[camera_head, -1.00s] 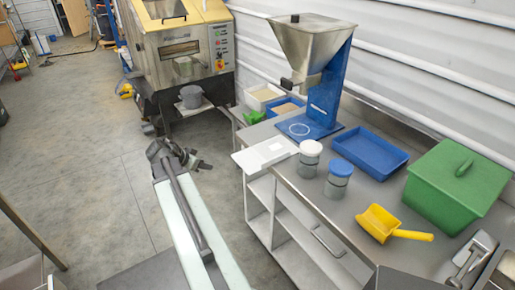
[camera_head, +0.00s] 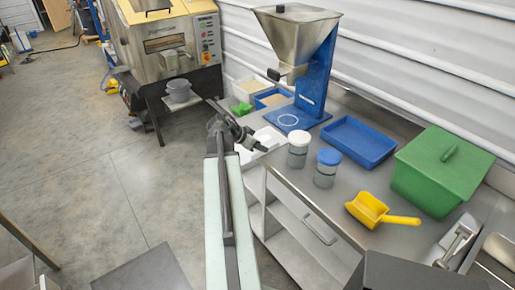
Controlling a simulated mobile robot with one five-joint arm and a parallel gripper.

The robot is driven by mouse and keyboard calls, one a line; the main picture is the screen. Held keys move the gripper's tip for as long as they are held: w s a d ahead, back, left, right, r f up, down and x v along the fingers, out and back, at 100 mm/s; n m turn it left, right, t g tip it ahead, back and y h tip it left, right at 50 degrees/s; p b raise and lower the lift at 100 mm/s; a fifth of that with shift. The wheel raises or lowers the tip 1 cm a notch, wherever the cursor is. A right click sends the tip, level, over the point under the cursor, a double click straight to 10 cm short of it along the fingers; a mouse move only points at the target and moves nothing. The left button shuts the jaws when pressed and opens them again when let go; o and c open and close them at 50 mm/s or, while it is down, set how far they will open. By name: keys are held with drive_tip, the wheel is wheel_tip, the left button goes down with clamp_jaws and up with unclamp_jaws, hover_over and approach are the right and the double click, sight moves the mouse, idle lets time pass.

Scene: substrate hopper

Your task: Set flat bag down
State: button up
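My gripper (camera_head: 258,147) is small and dark in this view, at the end of my arm. It hangs over or just in front of a flat white piece (camera_head: 266,136) at the left end of the steel bench. I cannot tell whether its fingers are open or shut, or whether they hold anything. No bag can be made out clearly. The flat white piece may be a bag or a board, partly hidden by my arm. The steel hopper (camera_head: 295,38) stands on a blue base (camera_head: 290,119) behind it.
A white-lidded jar (camera_head: 298,150) and a blue-lidded jar (camera_head: 326,168) stand right of the gripper. A blue tray (camera_head: 358,142), a yellow scoop (camera_head: 370,211) and a green lidded bin (camera_head: 440,172) are farther right. The machine (camera_head: 170,50) stands at the back left.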

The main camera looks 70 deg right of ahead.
drive_tip(key=b+x, duration=0.1)
drive_tip(key=x, duration=0.2)
drive_tip(key=shift+w+d+f+b, duration=0.1)
drive_tip(key=shift+d+f+b, duration=0.05)
drive_tip(key=shift+f+b, duration=0.25)
drive_tip(key=shift+r, duration=0.15)
clamp_jaws()
wheel_tip(320, 180, up, 10)
drive_tip(key=p, duration=1)
